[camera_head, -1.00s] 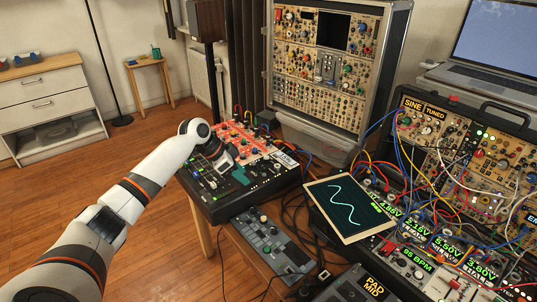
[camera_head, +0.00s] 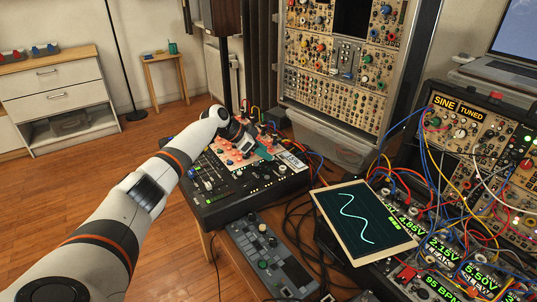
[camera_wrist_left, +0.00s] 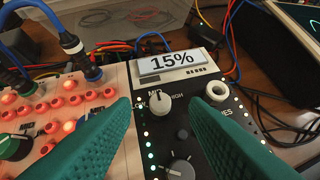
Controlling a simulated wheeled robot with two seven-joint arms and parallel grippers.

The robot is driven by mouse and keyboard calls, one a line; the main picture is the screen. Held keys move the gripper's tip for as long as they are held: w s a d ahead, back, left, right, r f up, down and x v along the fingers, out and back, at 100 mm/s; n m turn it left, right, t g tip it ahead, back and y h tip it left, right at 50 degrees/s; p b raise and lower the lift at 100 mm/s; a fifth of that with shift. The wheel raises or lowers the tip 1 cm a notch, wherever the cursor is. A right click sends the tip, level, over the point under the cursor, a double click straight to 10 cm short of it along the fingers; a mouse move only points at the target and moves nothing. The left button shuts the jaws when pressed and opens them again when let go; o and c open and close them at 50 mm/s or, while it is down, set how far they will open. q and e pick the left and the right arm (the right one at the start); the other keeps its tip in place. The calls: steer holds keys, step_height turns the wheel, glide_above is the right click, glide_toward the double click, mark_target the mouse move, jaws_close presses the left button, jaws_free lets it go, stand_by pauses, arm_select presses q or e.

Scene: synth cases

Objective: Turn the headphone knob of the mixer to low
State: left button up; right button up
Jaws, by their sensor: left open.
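The black mixer (camera_head: 231,209) lies at the left end of the table in the head view, and its small display (camera_head: 292,160) is at its right corner. In the left wrist view the display (camera_wrist_left: 172,61) reads 15%. A pale round knob (camera_wrist_left: 160,103) sits below it, between my fingertips in the picture, with no clear contact. A grey knob (camera_wrist_left: 181,168) is nearer; labels are partly hidden, and I cannot tell which is the headphone knob. My left gripper (camera_head: 266,150), with green fingers, is open and empty over the mixer.
An orange-knobbed panel (camera_wrist_left: 65,112) with plugged cables adjoins the mixer's left side in the wrist view. In the head view a tablet (camera_head: 361,222) with a wave, a small grey device (camera_head: 270,258) and cabled synth modules stand to the right.

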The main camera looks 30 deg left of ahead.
arm_select(q)
steer(key=shift+x, duration=1)
steer(key=shift+w+d+f, duration=0.15)
steer(key=shift+w+f, duration=0.05)
steer(key=shift+f, duration=0.05)
arm_select(e)
steer(key=shift+w+d, duration=0.1)
steer(key=shift+w, duration=0.65)
arm_select(q)
steer(key=shift+c, duration=0.2)
arm_select(e)
steer(key=shift+s, duration=0.25)
